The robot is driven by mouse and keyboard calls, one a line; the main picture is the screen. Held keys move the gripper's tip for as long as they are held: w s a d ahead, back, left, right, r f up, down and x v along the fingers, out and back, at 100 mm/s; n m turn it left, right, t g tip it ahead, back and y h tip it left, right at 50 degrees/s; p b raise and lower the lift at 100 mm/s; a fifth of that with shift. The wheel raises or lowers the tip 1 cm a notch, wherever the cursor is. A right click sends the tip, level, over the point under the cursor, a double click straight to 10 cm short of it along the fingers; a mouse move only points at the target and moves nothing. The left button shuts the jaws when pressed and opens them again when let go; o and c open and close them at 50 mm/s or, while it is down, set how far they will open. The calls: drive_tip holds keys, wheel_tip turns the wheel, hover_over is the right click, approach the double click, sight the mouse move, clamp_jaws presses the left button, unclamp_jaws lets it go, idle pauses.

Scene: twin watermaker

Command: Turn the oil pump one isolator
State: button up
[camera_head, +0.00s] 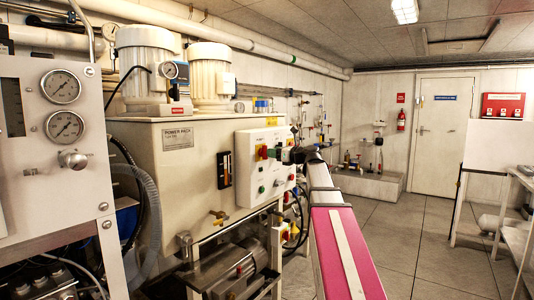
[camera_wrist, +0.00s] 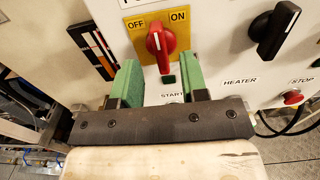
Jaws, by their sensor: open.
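A red rotary isolator knob (camera_wrist: 160,40) sits on a yellow plate marked OFF at left and ON at right. Its handle stands roughly upright between the two words. A red and yellow switch (camera_head: 262,152) also shows on the control box in the head view; it looks like the same one. My gripper (camera_wrist: 161,92) is open, its two green fingers apart just below the knob, one to each side. In the head view my arm reaches the box from the right; the fingers are not distinct.
A black rotary knob (camera_wrist: 278,30) is to the right, above a red stop button (camera_wrist: 292,97) and a HEATER label. A green button (camera_wrist: 168,79) is under the isolator. A slotted gauge (camera_wrist: 92,48) is at left. Open floor (camera_head: 425,240) lies right of my arm.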

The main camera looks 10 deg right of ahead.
sight(265, 153)
drive_tip(key=shift+x, duration=2.05)
clamp_jaws()
